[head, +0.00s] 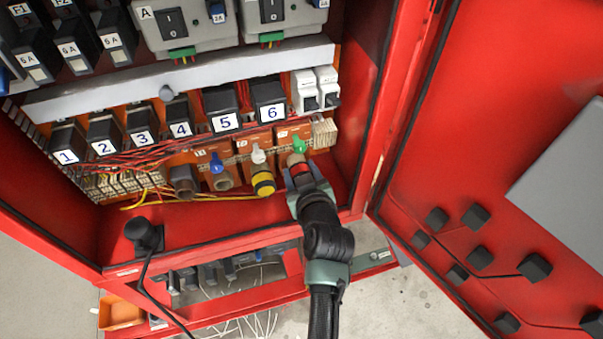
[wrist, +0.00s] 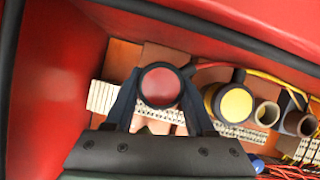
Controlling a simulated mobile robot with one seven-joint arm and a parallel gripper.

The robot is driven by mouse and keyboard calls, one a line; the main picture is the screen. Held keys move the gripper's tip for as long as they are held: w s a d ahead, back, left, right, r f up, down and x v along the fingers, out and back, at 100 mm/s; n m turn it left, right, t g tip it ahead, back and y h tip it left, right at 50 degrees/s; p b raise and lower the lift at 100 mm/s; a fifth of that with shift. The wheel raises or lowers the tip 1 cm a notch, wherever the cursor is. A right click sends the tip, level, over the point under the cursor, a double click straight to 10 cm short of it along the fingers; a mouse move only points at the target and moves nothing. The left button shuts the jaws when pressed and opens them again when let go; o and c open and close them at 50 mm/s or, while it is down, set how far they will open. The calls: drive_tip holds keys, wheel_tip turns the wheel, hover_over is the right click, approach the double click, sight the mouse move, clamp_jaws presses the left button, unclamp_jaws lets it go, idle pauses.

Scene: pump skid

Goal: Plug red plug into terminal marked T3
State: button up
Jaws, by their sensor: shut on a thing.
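My gripper (head: 300,172) is shut on the red plug (head: 299,167) inside the red cabinet, at the right end of a row of orange terminal blocks. In the wrist view the round red end of the plug (wrist: 160,86) sits between the two dark fingers (wrist: 160,98). The plug is just below the green lever (head: 299,145) of the rightmost orange block (head: 285,132). The gripper and plug hide that block's socket, so I cannot tell whether the plug is in it. The small terminal labels are too small to read.
A yellow plug (head: 263,184) sits left of my gripper, below a white lever (head: 258,154). A socket (head: 224,181) lies under a blue lever (head: 216,163). The cabinet's right wall (head: 358,115) and open door (head: 500,120) are close on the right. Loose wires run below the numbered breakers.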

drive_tip(key=shift+w, duration=0.15)
drive_tip(key=o, duration=1.4)
drive_tip(key=shift+s+d+r, duration=0.1)
drive_tip(key=shift+s+r, duration=0.1)
drive_tip(key=shift+s, duration=0.4)
drive_tip(key=b+v, duration=0.3)
drive_tip(key=v, duration=0.8)
drive_tip(key=shift+s+r+b, duration=0.25)
drive_tip(key=shift+s+b, duration=0.05)
